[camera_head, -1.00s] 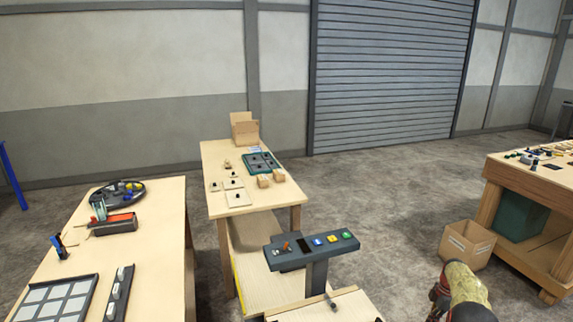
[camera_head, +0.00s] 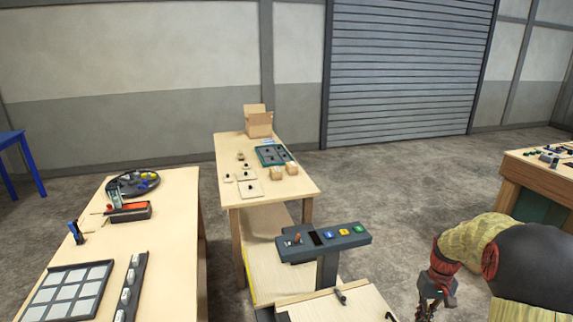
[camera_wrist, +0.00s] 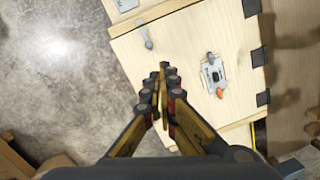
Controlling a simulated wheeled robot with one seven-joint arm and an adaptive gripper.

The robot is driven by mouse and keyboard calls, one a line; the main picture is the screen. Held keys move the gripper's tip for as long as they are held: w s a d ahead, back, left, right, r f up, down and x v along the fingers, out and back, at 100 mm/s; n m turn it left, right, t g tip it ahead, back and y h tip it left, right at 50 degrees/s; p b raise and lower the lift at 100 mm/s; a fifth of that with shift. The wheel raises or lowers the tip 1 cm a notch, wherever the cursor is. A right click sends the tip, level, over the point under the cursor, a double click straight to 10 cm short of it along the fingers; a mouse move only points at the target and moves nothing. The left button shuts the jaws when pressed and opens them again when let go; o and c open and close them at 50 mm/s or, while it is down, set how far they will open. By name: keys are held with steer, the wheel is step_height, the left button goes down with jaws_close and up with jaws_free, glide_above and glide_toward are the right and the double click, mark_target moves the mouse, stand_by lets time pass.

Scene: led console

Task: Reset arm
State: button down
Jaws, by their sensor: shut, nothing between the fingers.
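My gripper (camera_head: 428,308) hangs at the lower right of the head view, to the right of the console, with nothing held. In the wrist view my gripper (camera_wrist: 162,78) has its fingers together over a pale wooden surface (camera_wrist: 185,50). The LED console (camera_head: 325,242) is a dark grey panel on a post, with a lever at its left and blue, yellow and green buttons. My gripper is apart from it. A small grey plate with an orange-tipped part (camera_wrist: 214,75) lies on the wood in the wrist view.
A wooden table (camera_head: 180,225) at left bears a tray of pale squares (camera_head: 68,292) and tools. A farther table (camera_head: 295,185) holds small boxes and an open carton (camera_head: 258,122). Another workbench (camera_head: 540,180) stands at right. Concrete floor (camera_head: 400,195) is free between them.

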steer(key=s+a+r+t, duration=0.3)
steer(key=s+a+r, duration=0.7)
steer(key=s+a, duration=0.1)
steer(key=s+a+r+n+t+b, duration=0.1)
steer(key=s+a+r+t, duration=0.2)
steer(key=s+a+r, duration=0.8)
steer(key=s, duration=0.3)
steer(key=shift+s+t+h, duration=0.3)
steer(key=shift+t+h, duration=0.1)
